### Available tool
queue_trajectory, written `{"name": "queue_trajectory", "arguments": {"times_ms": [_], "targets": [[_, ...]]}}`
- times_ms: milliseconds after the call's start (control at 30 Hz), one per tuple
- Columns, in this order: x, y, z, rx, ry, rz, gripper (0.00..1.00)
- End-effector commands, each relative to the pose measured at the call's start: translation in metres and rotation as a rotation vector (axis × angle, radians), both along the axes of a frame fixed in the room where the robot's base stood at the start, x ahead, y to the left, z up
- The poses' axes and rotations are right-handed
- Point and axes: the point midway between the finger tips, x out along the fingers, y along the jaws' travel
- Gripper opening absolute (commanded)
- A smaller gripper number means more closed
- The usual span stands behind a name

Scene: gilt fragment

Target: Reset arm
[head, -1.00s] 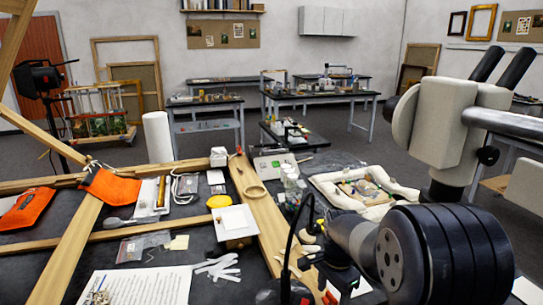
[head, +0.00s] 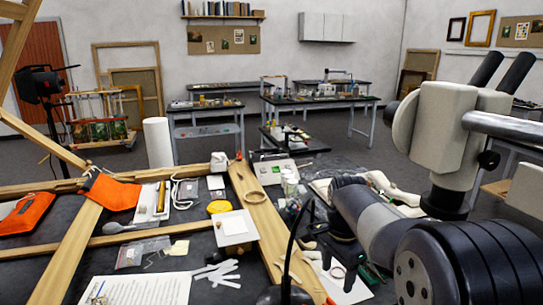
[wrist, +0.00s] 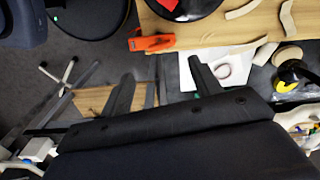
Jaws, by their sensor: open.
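My gripper (wrist: 160,85) shows in the wrist view with its two dark fingers spread apart. Nothing is between them, and they hang above the floor and the table edge. In the head view my grey and black arm comes in from the lower right and reaches over the right part of the dark table.
A microscope (head: 452,130) stands close behind my arm. A white padded tray (head: 398,192) lies partly hidden behind the arm. A wooden frame bar (head: 265,225), a white square (head: 236,228) and strips crowd the table. An orange-red tool (wrist: 152,43) and white sheet (wrist: 215,68) lie near the fingers.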

Motion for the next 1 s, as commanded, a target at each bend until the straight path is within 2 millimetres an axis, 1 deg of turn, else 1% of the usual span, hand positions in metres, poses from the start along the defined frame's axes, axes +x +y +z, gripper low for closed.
{"name": "queue_trajectory", "arguments": {"times_ms": [33, 67, 200, 600, 1000], "targets": [[0.001, 0.000, 0.011, 0.000, -0.006, 0.000, 0.60], [0.001, 0.000, 0.017, 0.000, -0.004, 0.000, 0.60], [-0.001, 0.000, -0.014, -0.001, 0.008, 0.000, 0.60], [-0.001, 0.000, -0.094, 0.000, 0.007, 0.000, 0.60], [0.000, 0.000, -0.093, 0.000, 0.000, 0.321, 0.60]]}}
